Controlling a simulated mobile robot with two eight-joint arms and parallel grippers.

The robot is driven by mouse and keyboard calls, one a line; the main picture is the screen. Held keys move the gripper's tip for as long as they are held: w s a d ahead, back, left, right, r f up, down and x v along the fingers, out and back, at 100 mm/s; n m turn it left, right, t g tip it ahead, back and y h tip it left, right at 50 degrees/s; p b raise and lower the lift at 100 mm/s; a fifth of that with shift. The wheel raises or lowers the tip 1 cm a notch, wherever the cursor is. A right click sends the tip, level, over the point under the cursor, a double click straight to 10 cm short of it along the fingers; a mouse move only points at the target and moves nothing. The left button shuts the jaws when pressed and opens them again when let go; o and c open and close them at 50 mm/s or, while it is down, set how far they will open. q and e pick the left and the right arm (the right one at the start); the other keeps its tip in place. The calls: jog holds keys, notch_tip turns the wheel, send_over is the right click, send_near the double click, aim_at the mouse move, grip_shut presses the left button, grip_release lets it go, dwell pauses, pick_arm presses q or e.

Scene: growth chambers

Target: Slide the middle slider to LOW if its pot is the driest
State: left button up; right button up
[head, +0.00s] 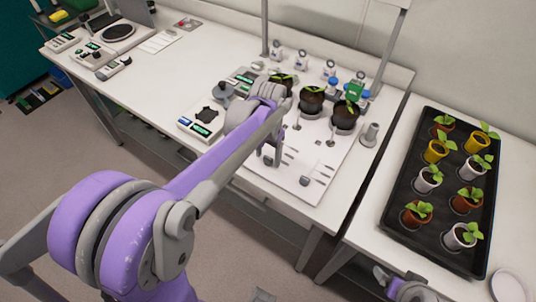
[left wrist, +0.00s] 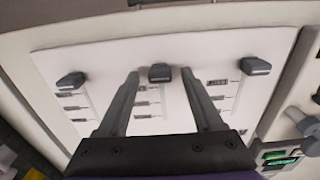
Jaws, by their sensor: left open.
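Three dark round pots with plants stand in a row at the back of the white slider panel (head: 287,187): one pot (head: 283,84), the middle pot (head: 312,99) and one pot (head: 344,115). Soil dryness cannot be read. In the left wrist view the panel shows a dark middle slider knob (left wrist: 160,72), with outer knobs (left wrist: 71,81) and (left wrist: 256,66); all three sit near the panel's front edge. My left gripper (head: 270,158) is open over the panel, its fingers on either side of the middle knob. Contact cannot be told. Slot labels are too small to read.
A black tray (head: 392,226) of small potted seedlings stands on the right bench. A grey joystick-like part and green-lit displays (head: 203,129) lie left of the panel. A scale (head: 118,32) stands far left. Part of my right arm (head: 410,291) shows at the bottom edge.

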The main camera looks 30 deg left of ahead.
pick_arm(q)
grip_shut()
dwell(0.3)
dwell(1.1)
